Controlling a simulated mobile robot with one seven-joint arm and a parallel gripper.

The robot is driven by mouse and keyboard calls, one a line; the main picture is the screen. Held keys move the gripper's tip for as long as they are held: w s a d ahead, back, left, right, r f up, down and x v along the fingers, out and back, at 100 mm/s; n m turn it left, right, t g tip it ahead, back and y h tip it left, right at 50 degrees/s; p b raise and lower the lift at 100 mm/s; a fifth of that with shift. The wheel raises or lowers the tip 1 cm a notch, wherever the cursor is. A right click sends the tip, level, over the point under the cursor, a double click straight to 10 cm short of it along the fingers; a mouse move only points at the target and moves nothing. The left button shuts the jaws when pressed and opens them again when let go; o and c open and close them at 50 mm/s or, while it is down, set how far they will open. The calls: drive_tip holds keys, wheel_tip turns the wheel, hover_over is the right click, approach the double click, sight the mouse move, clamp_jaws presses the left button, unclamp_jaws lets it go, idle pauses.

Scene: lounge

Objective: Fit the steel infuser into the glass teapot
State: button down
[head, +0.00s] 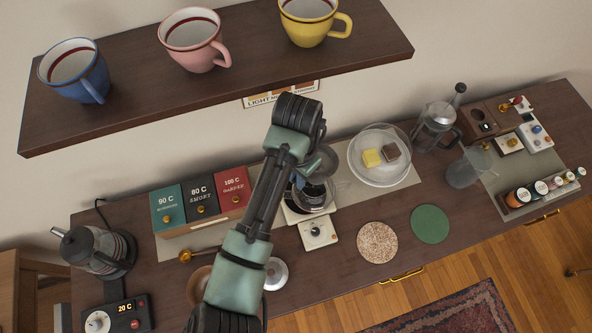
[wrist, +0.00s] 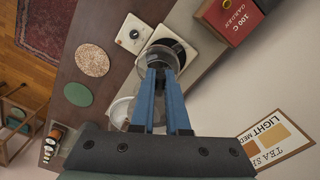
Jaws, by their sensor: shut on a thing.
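My gripper (wrist: 161,72) is shut on a grey, rounded thing, which appears to be the steel infuser (wrist: 157,59), at its fingertips in the wrist view. The fingers and the tilted view hide much of it. The glass teapot (head: 314,197) stands on a pale square base on the counter in the head view, partly behind my arm. In the wrist view a dark round area with a pale rim (wrist: 178,47) shows just past the fingertips. I cannot tell whether the infuser is above the teapot or partly inside it.
A silver round lid (head: 275,273) lies near the counter's front edge. Tea boxes (head: 200,201) stand left, a glass-covered plate (head: 379,155) and a French press (head: 433,128) right. A shelf with mugs (head: 220,75) hangs above. Two round coasters (head: 430,223) lie front right.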

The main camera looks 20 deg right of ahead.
drive_tip(key=shift+w+f+b, duration=0.2)
drive_tip(key=shift+f+b, duration=0.4)
drive_tip(key=shift+f, duration=0.25)
wheel_tip(320, 180, down, 4)
drive_tip(key=b, duration=0.3)
drive_tip(key=shift+b, duration=0.3)
drive_tip(key=shift+f+p, duration=0.15)
drive_tip(key=shift+p, duration=0.2)
idle(0.5)
wheel_tip(320, 180, down, 8)
drive_tip(key=b, duration=0.5)
idle(3.3)
drive_tip(key=c, duration=0.8)
unclamp_jaws()
drive_tip(key=shift+f, duration=0.1)
drive_tip(key=shift+c, duration=0.2)
